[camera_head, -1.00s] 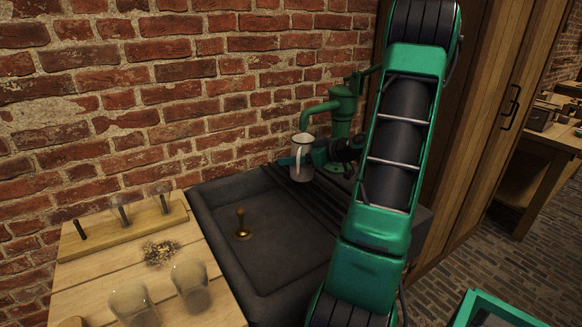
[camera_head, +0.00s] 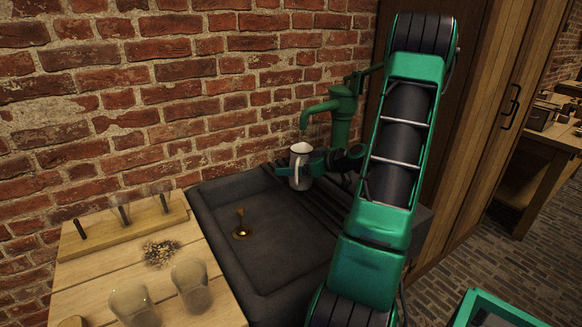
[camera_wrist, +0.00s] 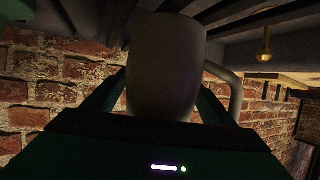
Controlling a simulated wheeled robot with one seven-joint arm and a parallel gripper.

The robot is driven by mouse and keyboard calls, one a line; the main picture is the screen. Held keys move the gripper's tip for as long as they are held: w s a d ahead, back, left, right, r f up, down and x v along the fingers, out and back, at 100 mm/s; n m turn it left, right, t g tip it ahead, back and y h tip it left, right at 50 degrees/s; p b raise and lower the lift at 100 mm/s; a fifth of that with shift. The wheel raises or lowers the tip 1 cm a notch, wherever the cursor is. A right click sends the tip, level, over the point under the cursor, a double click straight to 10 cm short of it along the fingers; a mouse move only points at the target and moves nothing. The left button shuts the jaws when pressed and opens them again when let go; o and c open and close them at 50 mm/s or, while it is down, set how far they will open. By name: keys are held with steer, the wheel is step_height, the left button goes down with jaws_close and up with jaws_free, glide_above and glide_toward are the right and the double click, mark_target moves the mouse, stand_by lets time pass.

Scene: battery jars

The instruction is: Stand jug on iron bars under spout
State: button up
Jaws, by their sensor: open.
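The pale enamel jug (camera_head: 298,166) is upright at the back of the dark sink, its mouth just below the tip of the green pump's spout (camera_head: 309,115). Its base appears to rest on the dark iron bars (camera_head: 325,213). In the upside-down wrist view the jug (camera_wrist: 165,65) meets the bars (camera_wrist: 250,22) at the top, with its handle (camera_wrist: 232,88) to the right. My gripper (camera_head: 299,172) is open around the jug, a finger on either side. Whether the fingers still touch it I cannot tell.
A brass plug with a wooden knob (camera_head: 241,227) stands in the sink basin (camera_head: 285,255). A wooden counter (camera_head: 90,277) at left holds glass jars (camera_head: 133,302) and a peg rack (camera_head: 125,225). The brick wall is close behind the pump.

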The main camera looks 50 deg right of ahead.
steer(key=shift+r, duration=0.15)
steer(key=v, duration=1.2)
